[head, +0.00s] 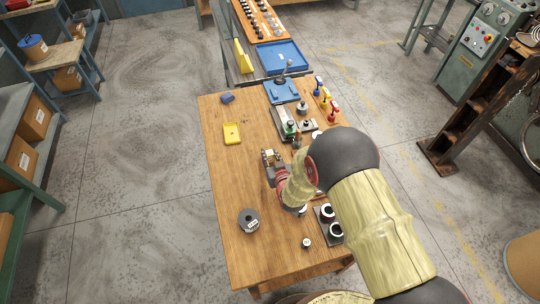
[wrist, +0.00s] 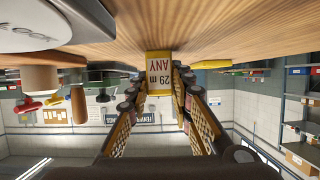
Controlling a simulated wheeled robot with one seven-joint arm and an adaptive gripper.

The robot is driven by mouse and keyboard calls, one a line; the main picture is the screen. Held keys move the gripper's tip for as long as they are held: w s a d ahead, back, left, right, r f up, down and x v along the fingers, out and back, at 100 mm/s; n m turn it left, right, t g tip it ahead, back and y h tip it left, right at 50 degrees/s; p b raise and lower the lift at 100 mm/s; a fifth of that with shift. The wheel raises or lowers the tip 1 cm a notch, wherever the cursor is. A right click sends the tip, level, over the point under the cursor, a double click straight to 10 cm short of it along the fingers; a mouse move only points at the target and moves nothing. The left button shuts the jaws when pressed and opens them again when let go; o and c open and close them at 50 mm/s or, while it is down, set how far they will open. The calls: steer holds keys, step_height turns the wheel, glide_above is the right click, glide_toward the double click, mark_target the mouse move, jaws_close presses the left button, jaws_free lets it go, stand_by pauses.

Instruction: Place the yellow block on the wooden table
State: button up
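The wooden table fills the top of the wrist view (wrist: 230,35). The block is at or very close to the tabletop; I cannot tell whether it touches.
A yellow tray (head: 232,134) and a blue item (head: 228,98) lie at the table's back left. A grey spool (head: 249,221) stands at the front left. Tools and colored-handled parts (head: 322,97) line the right side. The table's left strip is mostly bare.

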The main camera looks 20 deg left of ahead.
steer(key=o, duration=0.5)
steer(key=shift+r, duration=0.1)
steer(key=shift+s+d+r+p, duration=0.15)
steer(key=shift+s+p, duration=0.05)
steer(key=shift+p, duration=0.1)
steer(key=p+v, duration=0.1)
steer(key=v, duration=1)
steer(key=shift+s+d+r, duration=0.1)
steer(key=shift+s, duration=0.15)
